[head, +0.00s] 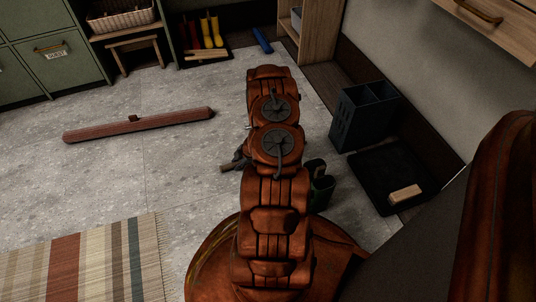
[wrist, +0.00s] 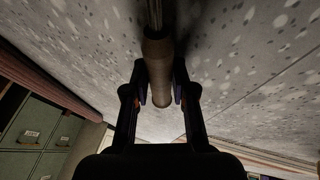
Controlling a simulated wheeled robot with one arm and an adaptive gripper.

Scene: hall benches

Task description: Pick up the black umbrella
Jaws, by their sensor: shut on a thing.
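In the wrist view my gripper (wrist: 162,95) is shut on a tan, wood-like handle (wrist: 158,60), with one finger on each side of it. A thin dark shaft runs from the handle out of the top of the picture. I take this to be the umbrella's handle; its black canopy does not show in the wrist view. In the head view my arm covers most of the grip. Only a dark part and a short brownish end (head: 229,168) show at the arm's left side, above the floor.
A dark slatted bin (head: 362,118) and a black tray (head: 375,180) with a tan block (head: 405,195) stand right. A dark green object (head: 322,188) is beside my arm. A long reddish roll (head: 140,125) lies left. A striped rug (head: 95,262) lies front left; grey floor between is clear.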

